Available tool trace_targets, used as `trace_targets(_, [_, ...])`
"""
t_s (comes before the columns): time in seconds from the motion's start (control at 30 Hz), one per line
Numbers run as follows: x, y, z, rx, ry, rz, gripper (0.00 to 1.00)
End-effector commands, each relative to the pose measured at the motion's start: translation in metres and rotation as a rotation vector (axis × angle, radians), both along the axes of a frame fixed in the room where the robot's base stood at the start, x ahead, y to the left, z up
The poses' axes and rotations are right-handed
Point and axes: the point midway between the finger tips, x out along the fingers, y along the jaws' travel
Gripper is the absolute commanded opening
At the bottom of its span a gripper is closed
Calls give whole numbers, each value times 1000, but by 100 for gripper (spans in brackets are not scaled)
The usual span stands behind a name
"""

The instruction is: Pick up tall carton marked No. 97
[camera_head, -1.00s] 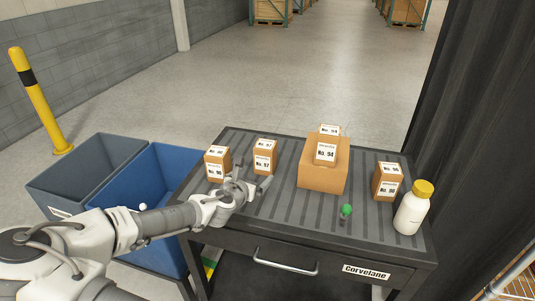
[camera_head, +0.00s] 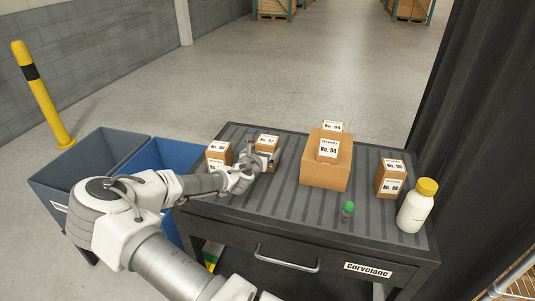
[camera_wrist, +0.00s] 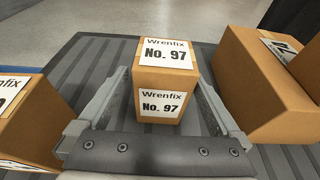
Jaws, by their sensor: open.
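The tall carton marked No. 97 (camera_wrist: 166,78) stands upright on the dark ribbed table top (camera_wrist: 90,62). In the wrist view its top and front labels read "Wrenfix No. 97". In the head view the carton (camera_head: 267,142) is partly covered by my gripper (camera_head: 262,163). My gripper (camera_wrist: 160,100) is open, with one finger on each side of the carton. In the wrist view a gap shows between the left finger and the carton; the right finger is close to it, and I cannot tell whether it touches.
Another carton (camera_head: 218,150) stands close on the left, partly behind my gripper. A larger box (camera_head: 325,172) marked No. 94 is to the right. Further right are a carton marked No. 96 (camera_head: 390,180), a green-capped vial (camera_head: 347,212) and a yellow-capped bottle (camera_head: 416,208). Bins (camera_head: 95,160) stand left.

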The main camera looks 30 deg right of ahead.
Motion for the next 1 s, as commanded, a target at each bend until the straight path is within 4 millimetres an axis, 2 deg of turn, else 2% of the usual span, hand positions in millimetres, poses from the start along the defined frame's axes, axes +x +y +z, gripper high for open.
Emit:
trace_targets(0.17, [5, -7, -1, 1, -1, -2, 100])
trace_targets(0.5, [30, -40, -9, 1, -1, -2, 100])
trace_targets(0.83, [34, -44, -11, 0, 0, -1, 100])
trace_targets(0.87, [34, -44, -11, 0, 0, -1, 98])
trace_targets(1.0, [34, -44, -11, 0, 0, -1, 73])
